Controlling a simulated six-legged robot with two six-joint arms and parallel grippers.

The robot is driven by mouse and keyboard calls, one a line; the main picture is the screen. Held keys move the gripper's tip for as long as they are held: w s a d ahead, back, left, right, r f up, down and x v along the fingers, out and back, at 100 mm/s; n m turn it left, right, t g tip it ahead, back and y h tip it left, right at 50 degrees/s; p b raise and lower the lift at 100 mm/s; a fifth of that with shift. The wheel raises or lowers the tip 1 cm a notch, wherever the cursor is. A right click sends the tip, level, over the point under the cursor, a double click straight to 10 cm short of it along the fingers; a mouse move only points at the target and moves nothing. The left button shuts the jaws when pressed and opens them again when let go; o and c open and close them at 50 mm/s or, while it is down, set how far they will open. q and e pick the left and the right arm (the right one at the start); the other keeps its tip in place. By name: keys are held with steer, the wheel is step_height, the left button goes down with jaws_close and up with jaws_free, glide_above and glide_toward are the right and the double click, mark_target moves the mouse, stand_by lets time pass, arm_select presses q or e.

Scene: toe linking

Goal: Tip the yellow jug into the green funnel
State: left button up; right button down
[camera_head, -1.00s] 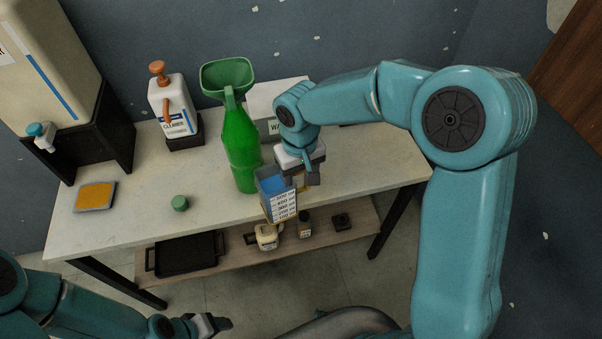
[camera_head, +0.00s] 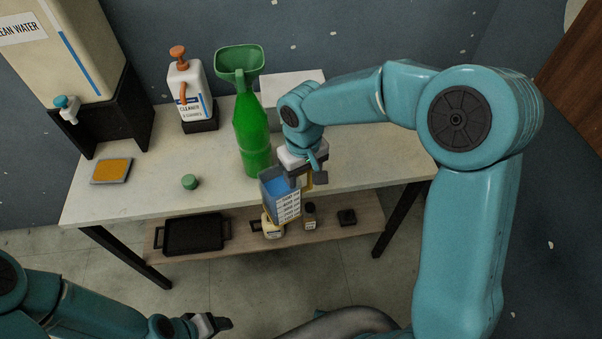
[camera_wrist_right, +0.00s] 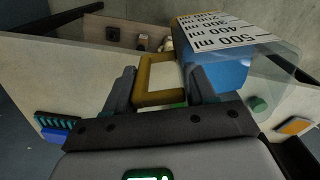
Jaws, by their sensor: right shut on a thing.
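The jug (camera_head: 285,203) is a clear measuring jug with a printed scale, blue liquid and a yellow handle (camera_wrist_right: 143,80). My right gripper (camera_head: 305,180) is shut on that handle, its fingers on either side of it in the wrist view (camera_wrist_right: 160,90). The jug is held near the table's front edge, roughly upright, in front of and right of the green bottle (camera_head: 252,135). The green funnel (camera_head: 241,62) sits on the bottle's neck, above and behind the jug, apart from it. My left gripper (camera_head: 212,325) is low at the bottom left, away from the table; its jaws are unclear.
A cleaner bottle (camera_head: 191,92) stands behind, left of the green bottle. A water tank (camera_head: 75,50) with a tap is at the far left. A sponge (camera_head: 111,171) and green cap (camera_head: 190,182) lie on the table. A black tray (camera_head: 192,236) and small bottles are on the lower shelf.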

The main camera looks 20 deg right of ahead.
steer(key=shift+d+r+n, duration=0.3)
steer(key=shift+n, duration=0.2)
steer(key=shift+w+d+r, duration=0.1)
steer(key=shift+d+r, duration=0.05)
steer(key=shift+r, duration=0.15)
steer(key=w+r+n+p, duration=0.1)
steer(key=w+r+p, duration=0.2)
steer(key=r, duration=0.7)
steer(key=w+d+r+n+p, duration=0.1)
steer(key=w+r+n+p, duration=0.1)
steer(key=r+p, duration=0.5)
steer(key=w+d+r+n+p, duration=0.1)
steer(key=w+r+p, duration=0.3)
steer(key=r, duration=1.1)
steer(key=shift+d+n+p, duration=0.15)
steer(key=shift+n+p, duration=0.25)
steer(key=shift+p, duration=0.15)
